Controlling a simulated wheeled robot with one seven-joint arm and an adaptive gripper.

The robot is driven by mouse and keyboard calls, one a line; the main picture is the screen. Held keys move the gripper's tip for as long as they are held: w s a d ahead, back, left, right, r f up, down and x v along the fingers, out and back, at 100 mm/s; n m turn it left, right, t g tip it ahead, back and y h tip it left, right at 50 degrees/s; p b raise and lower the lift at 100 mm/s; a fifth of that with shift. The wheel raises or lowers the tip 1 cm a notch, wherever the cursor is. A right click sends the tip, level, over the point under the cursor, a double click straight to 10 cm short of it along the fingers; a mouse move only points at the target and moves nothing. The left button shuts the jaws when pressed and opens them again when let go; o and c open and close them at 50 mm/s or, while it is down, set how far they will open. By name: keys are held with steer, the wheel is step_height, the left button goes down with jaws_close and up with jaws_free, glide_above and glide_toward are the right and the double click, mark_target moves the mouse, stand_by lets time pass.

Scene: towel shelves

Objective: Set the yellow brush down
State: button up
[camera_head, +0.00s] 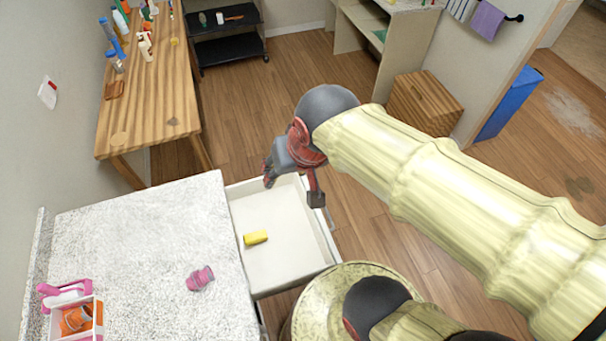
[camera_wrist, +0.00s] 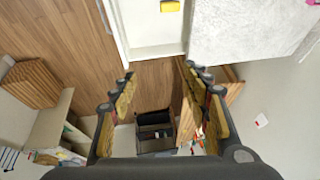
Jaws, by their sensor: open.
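The yellow brush (camera_head: 256,237) lies on the floor of the open white drawer (camera_head: 283,271) in the head view. It looks like a small yellow block there. It also shows at the top of the wrist view as a yellow piece (camera_wrist: 170,6) in the drawer (camera_wrist: 150,50). My gripper (camera_head: 290,185) is over the far end of the drawer, apart from the brush. In the wrist view my gripper (camera_wrist: 158,82) has its two fingers spread wide with nothing between them.
A speckled white counter (camera_head: 130,240) stands left of the drawer, with a pink item (camera_head: 200,278) and a pink-and-white caddy (camera_head: 98,318) on it. A wooden table (camera_head: 160,100) with bottles, a black cart (camera_head: 225,50) and a wooden box (camera_head: 425,103) stand farther back. Open floor lies behind the drawer.

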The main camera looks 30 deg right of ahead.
steer(key=s+n, duration=0.1)
steer(key=s+d+r, duration=0.1)
steer(key=s+r+n, duration=0.1)
steer(key=s, duration=0.1)
steer(key=shift+s+d+r+n+t, duration=0.1)
steer(key=shift+d+r+n+t, duration=0.15)
steer(key=shift+n+t, duration=0.05)
step_height(320, 180, down, 8)
steer(key=b, duration=0.7)
steer(key=shift+r, duration=0.4)
steer(key=shift+c, duration=0.8)
